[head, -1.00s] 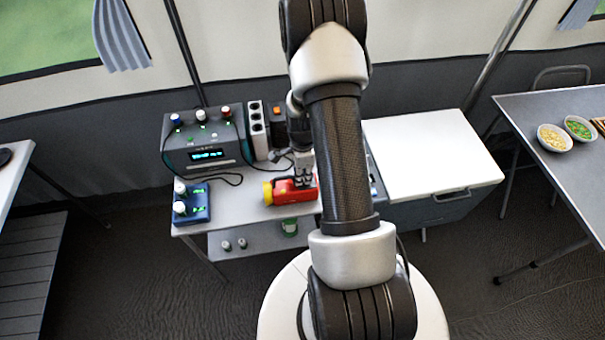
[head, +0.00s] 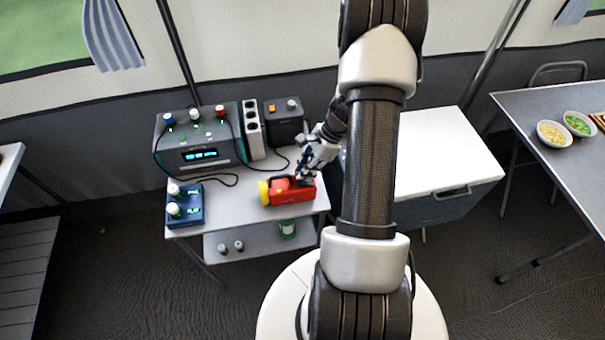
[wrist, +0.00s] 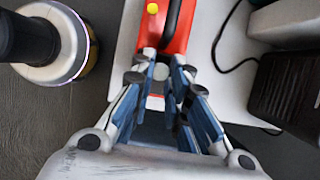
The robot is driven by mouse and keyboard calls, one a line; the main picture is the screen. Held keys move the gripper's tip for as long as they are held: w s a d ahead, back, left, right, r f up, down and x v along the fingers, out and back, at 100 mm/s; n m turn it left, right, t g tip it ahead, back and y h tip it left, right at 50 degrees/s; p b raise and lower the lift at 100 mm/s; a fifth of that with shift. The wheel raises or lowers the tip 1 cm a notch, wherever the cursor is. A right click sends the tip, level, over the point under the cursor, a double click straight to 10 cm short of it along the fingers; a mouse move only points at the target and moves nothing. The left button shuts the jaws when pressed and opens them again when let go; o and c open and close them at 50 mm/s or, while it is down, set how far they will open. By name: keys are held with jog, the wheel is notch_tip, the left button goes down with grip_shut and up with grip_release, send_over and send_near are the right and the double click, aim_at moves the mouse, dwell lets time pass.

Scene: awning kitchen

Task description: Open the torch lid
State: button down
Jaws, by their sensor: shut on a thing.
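A red torch (head: 292,190) with a yellow head (head: 264,193) and a black handle lies on its side on the small grey table, head to the left. In the wrist view the torch (wrist: 184,30) shows its yellow button and part of the handle. My gripper (head: 303,179) reaches in from the upper right to the torch's rear end. In the wrist view its blue-padded fingers (wrist: 164,66) are close together on that end, shut on the lid. The fingers hide most of the lid; I cannot tell whether it is still seated.
A grey power station (head: 200,155), a blue charger (head: 184,205), a white socket strip (head: 252,130) and a dark box (head: 284,120) stand on the table (head: 235,213), with cables running between. A white-topped cabinet (head: 440,150) stands to the right. Small items sit on the lower shelf.

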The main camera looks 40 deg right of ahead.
jog(key=y, duration=0.1)
jog(key=s+d+t+y+b, duration=0.1)
jog(key=shift+d+t+y, duration=0.25)
jog(key=shift+t+y, duration=0.05)
jog(key=shift+s+d+f+t+y+b, duration=0.3)
jog(key=shift+d+t+y+b, duration=0.4)
jog(key=shift+y, duration=0.6)
jog(key=shift+s+d+f+t+y+b, duration=0.1)
jog(key=shift+s+d+t+y+b, duration=0.55)
jog(key=shift+y, duration=0.65)
jog(key=shift+s+d+f+t+y+b, duration=0.15)
jog(key=shift+d+t+y+b, duration=0.3)
jog(key=shift+t+y+b, duration=0.7)
jog(key=shift+g, duration=0.3)
jog(key=c, duration=1.5)
grip_release()
jog(key=shift+c, duration=0.2)
